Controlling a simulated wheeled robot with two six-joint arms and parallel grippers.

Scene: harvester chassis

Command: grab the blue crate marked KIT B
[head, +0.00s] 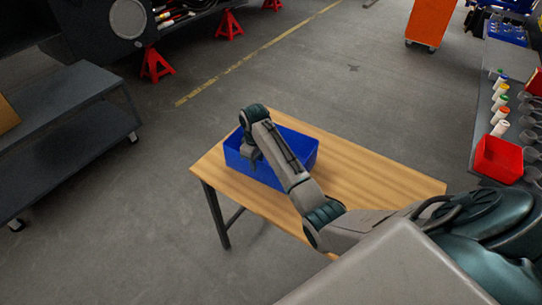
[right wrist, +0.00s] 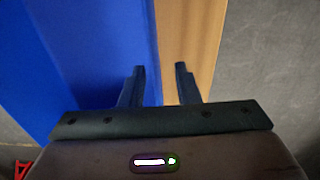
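The blue crate (head: 268,174) stands on the wooden table in the head view. My right arm reaches across it, and my right gripper (head: 253,163) points down at the crate's near left side. In the right wrist view, the two fingers of my right gripper (right wrist: 160,70) are apart. The left finger is over the blue crate (right wrist: 100,40) and the right finger is over the wooden tabletop, with the crate's edge between them. I cannot tell whether either finger touches the wall. No KIT B marking is readable. My left gripper is not in view.
The wooden table (head: 385,186) has bare top to the right of the crate. A dark grey cart (head: 75,125) stands at the left. A bench with a red bin (head: 497,160) and several bottles is at the right. Red jack stands (head: 155,65) are at the back.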

